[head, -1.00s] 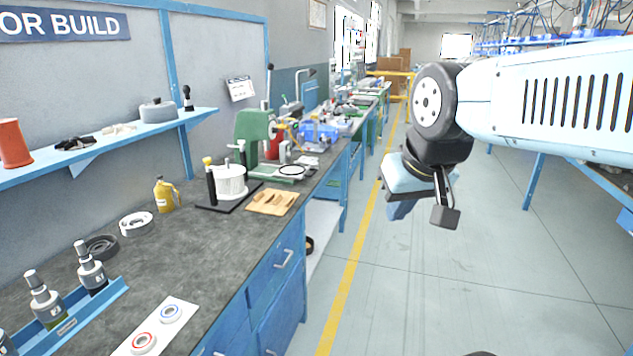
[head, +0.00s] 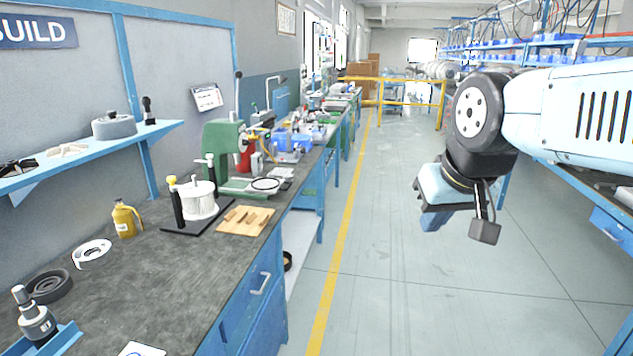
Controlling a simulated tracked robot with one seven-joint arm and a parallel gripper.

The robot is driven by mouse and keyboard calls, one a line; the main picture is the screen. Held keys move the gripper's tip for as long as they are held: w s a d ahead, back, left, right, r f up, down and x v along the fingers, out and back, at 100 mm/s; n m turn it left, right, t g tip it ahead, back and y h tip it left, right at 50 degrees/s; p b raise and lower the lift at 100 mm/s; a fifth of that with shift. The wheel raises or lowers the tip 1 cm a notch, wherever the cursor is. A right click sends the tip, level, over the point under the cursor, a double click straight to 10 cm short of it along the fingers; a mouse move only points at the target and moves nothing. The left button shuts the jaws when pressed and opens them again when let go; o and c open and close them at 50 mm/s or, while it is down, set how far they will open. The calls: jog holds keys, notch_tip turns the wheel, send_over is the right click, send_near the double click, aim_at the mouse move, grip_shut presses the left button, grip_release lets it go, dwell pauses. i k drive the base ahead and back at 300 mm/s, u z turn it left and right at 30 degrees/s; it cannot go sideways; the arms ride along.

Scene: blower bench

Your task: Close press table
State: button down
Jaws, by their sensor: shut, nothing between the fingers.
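A green hand press (head: 222,145) with a long upright lever stands on the dark-topped workbench (head: 130,285), in the middle distance at left of the head view. Its green base and a round black-rimmed ring lie at its foot. My gripper (head: 433,220) hangs over the aisle floor to the right of the bench, pointing down and well apart from the press. Its fingers are shut and empty, seen small and partly hidden by the hand.
On the bench are a white spool (head: 200,200) on a black stand, a wooden block (head: 246,221), a yellow bottle (head: 126,219) and rings. A blue drawer front (head: 258,285) faces the aisle. The aisle floor (head: 400,290) is clear. A yellow railing (head: 410,98) stands far ahead.

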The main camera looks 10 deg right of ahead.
aim_at(263, 185)
jog(key=z, duration=0.45)
jog(key=i, duration=1.4)
jog(key=u, duration=0.5)
